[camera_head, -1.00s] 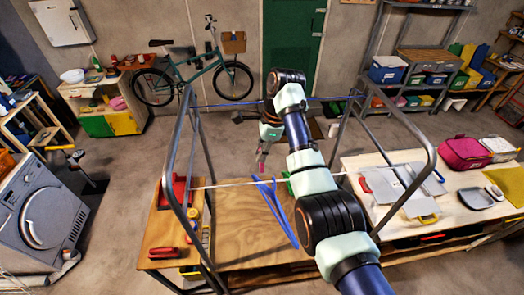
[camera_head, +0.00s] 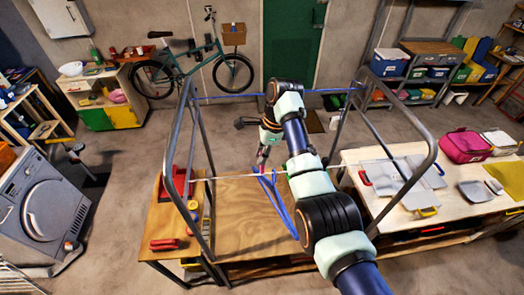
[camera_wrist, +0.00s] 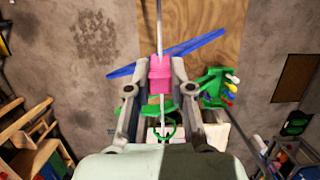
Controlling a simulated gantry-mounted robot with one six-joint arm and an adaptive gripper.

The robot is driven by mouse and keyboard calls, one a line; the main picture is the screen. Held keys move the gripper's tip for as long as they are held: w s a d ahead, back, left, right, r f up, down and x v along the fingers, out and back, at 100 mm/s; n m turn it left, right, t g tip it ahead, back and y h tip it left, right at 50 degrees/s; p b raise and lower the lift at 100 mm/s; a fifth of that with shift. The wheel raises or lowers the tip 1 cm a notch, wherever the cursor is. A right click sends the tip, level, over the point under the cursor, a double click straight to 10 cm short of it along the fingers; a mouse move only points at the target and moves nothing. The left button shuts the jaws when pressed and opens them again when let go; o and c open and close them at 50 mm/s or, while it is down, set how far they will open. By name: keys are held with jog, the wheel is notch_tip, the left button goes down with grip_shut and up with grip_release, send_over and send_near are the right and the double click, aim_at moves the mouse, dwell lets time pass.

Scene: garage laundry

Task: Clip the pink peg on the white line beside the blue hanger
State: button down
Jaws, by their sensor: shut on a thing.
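The pink peg (camera_wrist: 159,75) sits between the fingertips of my gripper (camera_wrist: 155,82), which is shut on it. In the head view my gripper (camera_head: 264,158) is at the white line (camera_head: 230,177), just left of the blue hanger's top. In the wrist view the white line (camera_wrist: 160,30) runs up the picture and shows above and below the peg, so the peg overlaps it. I cannot tell whether the peg's jaws straddle the line. The blue hanger (camera_head: 280,205) hangs from the line; in the wrist view its bar (camera_wrist: 195,43) passes just beyond the peg.
A green holder with coloured pegs (camera_wrist: 213,85) is right of my gripper in the wrist view. Metal frame posts (camera_head: 182,115) stand at both ends of the line. A blue line (camera_head: 235,96) runs behind. The wooden bench (camera_head: 235,225) below is mostly bare.

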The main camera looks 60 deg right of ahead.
aim_at(262, 174)
jog(key=shift+f, duration=3.05)
jog(key=c, duration=0.9)
grip_release()
jog(key=shift+f, duration=0.1)
jog(key=shift+c, duration=0.2)
jog(key=v, duration=0.7)
jog(key=shift+r, duration=0.3)
